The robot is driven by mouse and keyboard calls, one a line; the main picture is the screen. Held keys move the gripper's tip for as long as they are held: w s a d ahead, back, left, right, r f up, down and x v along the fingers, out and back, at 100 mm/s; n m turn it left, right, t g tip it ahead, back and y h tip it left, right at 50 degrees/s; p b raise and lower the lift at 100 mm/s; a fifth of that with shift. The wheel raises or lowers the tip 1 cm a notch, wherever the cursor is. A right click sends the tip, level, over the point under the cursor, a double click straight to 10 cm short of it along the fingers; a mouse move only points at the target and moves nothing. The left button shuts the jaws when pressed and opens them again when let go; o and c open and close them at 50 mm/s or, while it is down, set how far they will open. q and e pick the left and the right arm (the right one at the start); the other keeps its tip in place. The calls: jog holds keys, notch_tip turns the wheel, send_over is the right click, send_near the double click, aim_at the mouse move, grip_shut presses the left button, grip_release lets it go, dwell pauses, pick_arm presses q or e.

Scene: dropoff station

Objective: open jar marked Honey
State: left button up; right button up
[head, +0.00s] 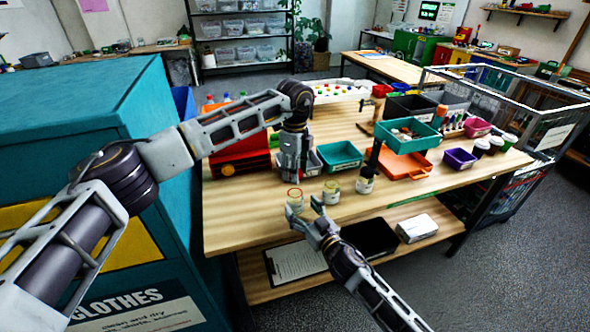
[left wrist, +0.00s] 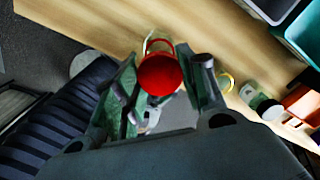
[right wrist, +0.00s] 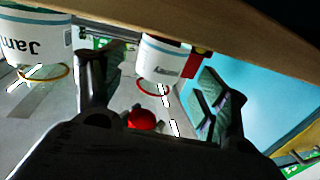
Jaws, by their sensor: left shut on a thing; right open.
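A pale glass jar with a red ring at its rim (head: 295,203) stands near the table's front edge. Its label is too small to read in the right wrist view (right wrist: 166,62). My left gripper (head: 292,182) is shut on a red lid (left wrist: 160,74), above the jar. In the right wrist view the red lid (right wrist: 142,118) shows apart from the rim. My right gripper (head: 307,208) is open, with the jar between its fingers. Contact is not clear. A second jar with a yellow ring (head: 331,192) stands to the right; its label reads "Jam" in the right wrist view (right wrist: 28,40).
A teal tray (head: 339,156), an orange tray (head: 421,167) and a purple bin (head: 459,158) lie behind. A teal cabinet (head: 80,90) stands left. The tabletop (head: 243,226) left of the jars is clear.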

jog(key=v, duration=0.7)
dwell(0.4)
jog(key=shift+s+d, duration=0.15)
jog(key=shift+s, duration=0.05)
dwell(0.4)
